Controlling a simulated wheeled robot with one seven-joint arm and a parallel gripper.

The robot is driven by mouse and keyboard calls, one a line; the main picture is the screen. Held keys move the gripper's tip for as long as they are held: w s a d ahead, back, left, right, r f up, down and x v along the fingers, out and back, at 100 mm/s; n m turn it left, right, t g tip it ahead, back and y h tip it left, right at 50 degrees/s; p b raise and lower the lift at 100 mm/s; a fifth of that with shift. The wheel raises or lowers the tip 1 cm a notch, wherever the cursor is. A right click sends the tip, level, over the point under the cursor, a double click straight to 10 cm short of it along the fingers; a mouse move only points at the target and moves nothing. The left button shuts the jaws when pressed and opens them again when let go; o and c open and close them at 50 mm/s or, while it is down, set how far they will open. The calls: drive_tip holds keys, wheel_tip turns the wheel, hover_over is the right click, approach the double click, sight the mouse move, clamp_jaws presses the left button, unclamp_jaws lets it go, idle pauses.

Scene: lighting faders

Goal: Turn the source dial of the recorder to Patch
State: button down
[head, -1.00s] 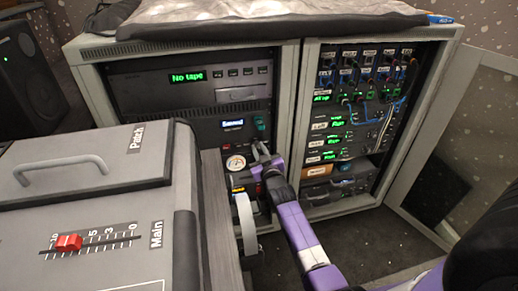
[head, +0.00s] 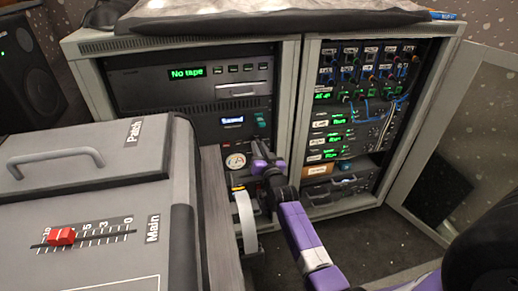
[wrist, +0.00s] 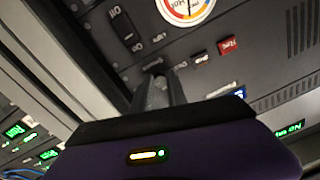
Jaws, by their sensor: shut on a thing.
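The recorder (head: 125,82) is in the left rack, with a lit "No tape" display (head: 187,72). Its display also shows upside down at the right of the wrist view (wrist: 290,131). My gripper (head: 260,150) is at the dark panel below it, left of the rack's middle post. In the wrist view, my gripper (wrist: 158,80) is shut on a small dark knob (wrist: 152,66) on this panel. The fingers hide most of the knob, so its pointer cannot be read. The panel lettering near it is too small to read.
A round gauge (wrist: 187,8) and a rocker switch (wrist: 125,25) are close to the fingers, with a red block (wrist: 228,43) nearby. The right rack (head: 350,100) holds lit modules and cables. The grey console (head: 90,220) stands at the front left.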

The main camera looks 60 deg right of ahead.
drive_tip(key=shift+f, duration=0.15)
drive_tip(key=c, duration=1.3)
unclamp_jaws()
drive_tip(key=shift+p+v, duration=3)
drive_tip(key=shift+v, duration=0.95)
